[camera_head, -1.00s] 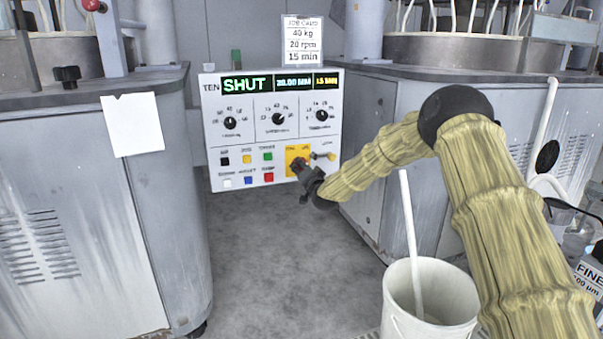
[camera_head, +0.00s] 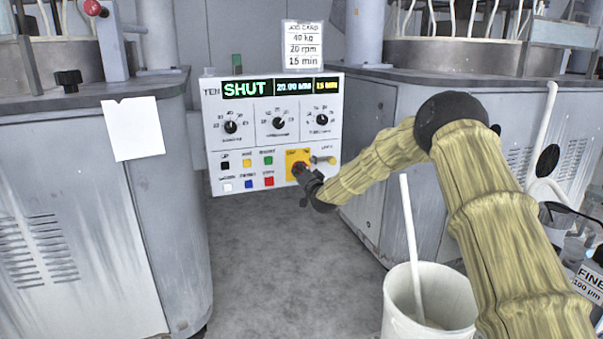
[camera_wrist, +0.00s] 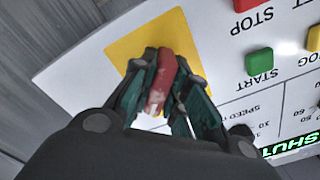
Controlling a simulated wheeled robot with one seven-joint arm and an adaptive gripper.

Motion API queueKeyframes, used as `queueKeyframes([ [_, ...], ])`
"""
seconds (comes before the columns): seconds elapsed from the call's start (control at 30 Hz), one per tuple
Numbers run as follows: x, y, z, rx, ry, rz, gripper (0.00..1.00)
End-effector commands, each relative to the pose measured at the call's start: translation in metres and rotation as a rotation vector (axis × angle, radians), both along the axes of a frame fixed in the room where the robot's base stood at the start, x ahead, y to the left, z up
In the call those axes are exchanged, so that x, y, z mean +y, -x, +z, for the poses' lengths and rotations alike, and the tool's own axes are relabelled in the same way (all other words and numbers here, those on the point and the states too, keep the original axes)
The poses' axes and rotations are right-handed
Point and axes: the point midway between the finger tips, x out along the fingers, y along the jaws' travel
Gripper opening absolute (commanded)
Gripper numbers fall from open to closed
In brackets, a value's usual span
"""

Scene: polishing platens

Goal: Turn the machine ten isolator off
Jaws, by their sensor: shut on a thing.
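The machine ten isolator has a red handle on a yellow plate (camera_head: 291,156) at the lower right of the white panel (camera_head: 213,180). The wrist view shows the yellow plate (camera_wrist: 122,48) and the red handle (camera_wrist: 160,82) close up. The handle lies at a slant to the plate's sides. My gripper (camera_head: 303,174) reaches it from the lower right. In the wrist view, its two fingers (camera_wrist: 162,92) are shut on the red handle from both sides. They hide part of the plate and its markings. The panel display (camera_head: 247,89) reads SHUT.
Three dials are above. Grey machine cabinets (camera_head: 70,210) flank the panel. A white bucket (camera_head: 400,315) with a stick stands at lower right.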

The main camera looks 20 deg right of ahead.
Motion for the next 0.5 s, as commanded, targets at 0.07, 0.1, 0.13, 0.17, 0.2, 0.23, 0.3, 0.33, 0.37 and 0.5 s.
queueKeyframes([
  [0.07,-0.0005,0.0001,0.0021,0.000,0.027,-0.001,0.00],
  [0.1,-0.0005,0.0001,0.0027,-0.001,0.045,-0.001,0.00],
  [0.13,-0.0004,0.0001,0.0030,-0.001,0.060,-0.001,0.00],
  [0.17,-0.0004,0.0001,0.0031,-0.002,0.077,-0.001,0.00],
  [0.2,-0.0004,0.0001,0.0032,-0.002,0.104,0.000,0.00],
  [0.23,-0.0004,0.0001,0.0033,-0.002,0.124,-0.001,0.00],
  [0.3,-0.0008,0.0001,0.0037,-0.004,0.178,-0.001,0.00],
  [0.33,-0.0007,0.0001,0.0039,-0.005,0.205,-0.001,0.00],
  [0.37,-0.0004,0.0000,0.0043,-0.007,0.231,0.000,0.00],
  [0.5,-0.0003,0.0001,0.0037,-0.010,0.363,0.001,0.00],
])
